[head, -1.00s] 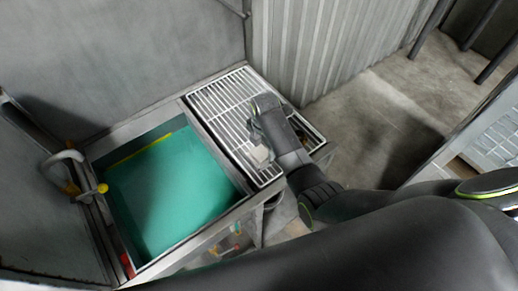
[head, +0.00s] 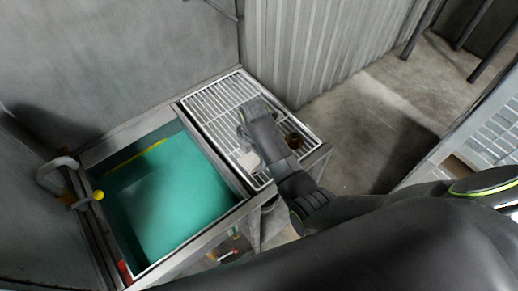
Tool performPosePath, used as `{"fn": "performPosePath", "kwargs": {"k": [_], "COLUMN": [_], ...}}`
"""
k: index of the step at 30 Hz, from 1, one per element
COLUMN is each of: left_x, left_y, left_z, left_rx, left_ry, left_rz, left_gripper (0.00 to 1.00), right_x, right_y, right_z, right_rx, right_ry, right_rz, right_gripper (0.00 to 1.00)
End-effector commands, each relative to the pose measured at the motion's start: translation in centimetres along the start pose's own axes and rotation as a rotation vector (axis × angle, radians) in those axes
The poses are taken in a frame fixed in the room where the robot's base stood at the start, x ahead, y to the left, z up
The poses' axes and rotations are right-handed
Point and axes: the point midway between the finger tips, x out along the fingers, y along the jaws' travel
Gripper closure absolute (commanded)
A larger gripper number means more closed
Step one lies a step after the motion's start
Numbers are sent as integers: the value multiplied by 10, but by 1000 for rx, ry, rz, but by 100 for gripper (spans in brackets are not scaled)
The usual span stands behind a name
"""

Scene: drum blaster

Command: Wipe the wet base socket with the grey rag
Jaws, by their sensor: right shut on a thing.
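My right gripper (head: 244,138) is over the white wire rack (head: 208,103), to the right of the tank. It is shut on a small light grey piece (head: 248,160), which looks like the grey rag, just above or on the rack bars; I cannot tell if it touches. A small brownish round thing (head: 293,140) shows on the rack just right of my right wrist. It may be the base socket, but it is too small to be sure, and I cannot see any wetness. My left gripper is not in view.
A tank of green liquid (head: 175,195) with a metal rim fills the left of the bench. A pipe with a yellow knob (head: 98,195) stands at its left edge. A corrugated wall (head: 315,45) rises behind the rack. Open floor (head: 375,120) lies to the right.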

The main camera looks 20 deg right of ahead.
Motion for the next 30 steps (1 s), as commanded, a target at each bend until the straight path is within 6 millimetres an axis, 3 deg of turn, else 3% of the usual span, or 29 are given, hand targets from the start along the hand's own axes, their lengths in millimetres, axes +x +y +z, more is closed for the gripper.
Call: {"fn": "performPosePath", "kwargs": {"k": [6, 17, 30], "left_x": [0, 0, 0], "left_y": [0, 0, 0], "left_z": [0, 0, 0], "left_rx": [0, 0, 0], "left_ry": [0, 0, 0], "left_rz": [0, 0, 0], "left_gripper": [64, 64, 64], "right_x": [0, 0, 0], "right_y": [0, 0, 0], "right_z": [-13, -13, 15], "right_rx": [1, 1, 1], "right_ry": [1, -1, -3], "right_rz": [1, 0, -1], "right_gripper": [57, 57, 57]}}
